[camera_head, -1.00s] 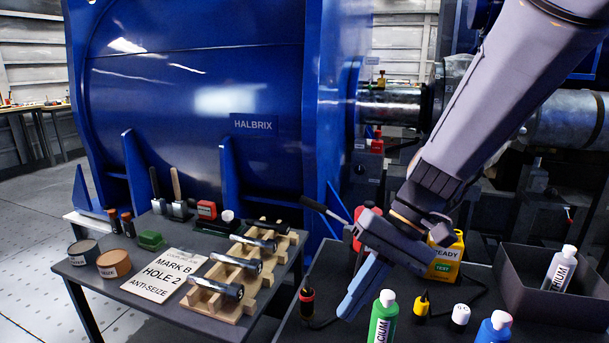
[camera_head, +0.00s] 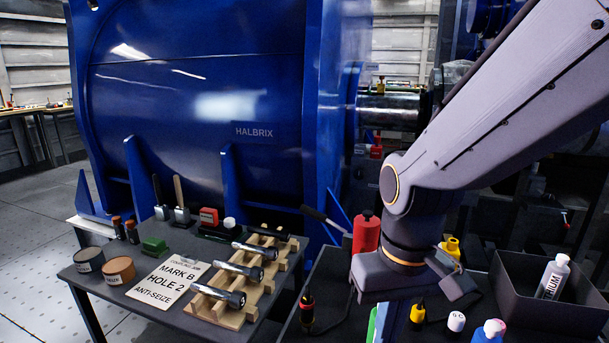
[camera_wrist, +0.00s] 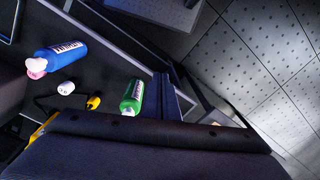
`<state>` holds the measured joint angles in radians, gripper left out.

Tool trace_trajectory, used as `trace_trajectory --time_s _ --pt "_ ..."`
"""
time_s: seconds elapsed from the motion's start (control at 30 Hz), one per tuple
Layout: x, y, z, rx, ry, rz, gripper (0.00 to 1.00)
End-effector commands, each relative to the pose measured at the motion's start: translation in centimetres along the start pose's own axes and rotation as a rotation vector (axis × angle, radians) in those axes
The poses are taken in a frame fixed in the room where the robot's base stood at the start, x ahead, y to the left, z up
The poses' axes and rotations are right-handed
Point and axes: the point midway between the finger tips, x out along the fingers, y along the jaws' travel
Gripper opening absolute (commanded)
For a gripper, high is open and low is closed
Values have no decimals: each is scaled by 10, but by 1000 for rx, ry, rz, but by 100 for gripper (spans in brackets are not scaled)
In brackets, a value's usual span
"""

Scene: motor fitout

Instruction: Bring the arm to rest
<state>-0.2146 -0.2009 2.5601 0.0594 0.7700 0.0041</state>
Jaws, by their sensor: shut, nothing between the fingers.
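My gripper (camera_head: 394,325) hangs at the end of my arm over the near edge of the dark right-hand table. Its fingers point down and run off the bottom of the head view; they are shut and empty. In the wrist view, the bluish fingers (camera_wrist: 173,98) show beside the green bottle (camera_wrist: 132,95). In the head view my gripper hides most of that bottle. I cannot tell how far above the table the fingertips are. My forearm slants up to the right, clear of the blue motor housing (camera_head: 200,75).
Around my gripper stand a red bottle (camera_head: 366,232), a yellow-topped bottle (camera_head: 418,312), a white-capped one (camera_head: 456,321), a blue bottle (camera_head: 490,332) and a black-and-red tool (camera_head: 307,308). A dark bin (camera_head: 545,312) holds a white bottle (camera_head: 553,277). Left, a table has bolts on a wooden rack (camera_head: 222,314).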

Motion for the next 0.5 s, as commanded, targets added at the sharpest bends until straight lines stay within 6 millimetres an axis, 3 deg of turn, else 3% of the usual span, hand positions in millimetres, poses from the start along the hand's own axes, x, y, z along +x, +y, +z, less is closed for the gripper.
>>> trace_trajectory --time_s 0.5 --pt "-59 50 12 143 -8 31 0"
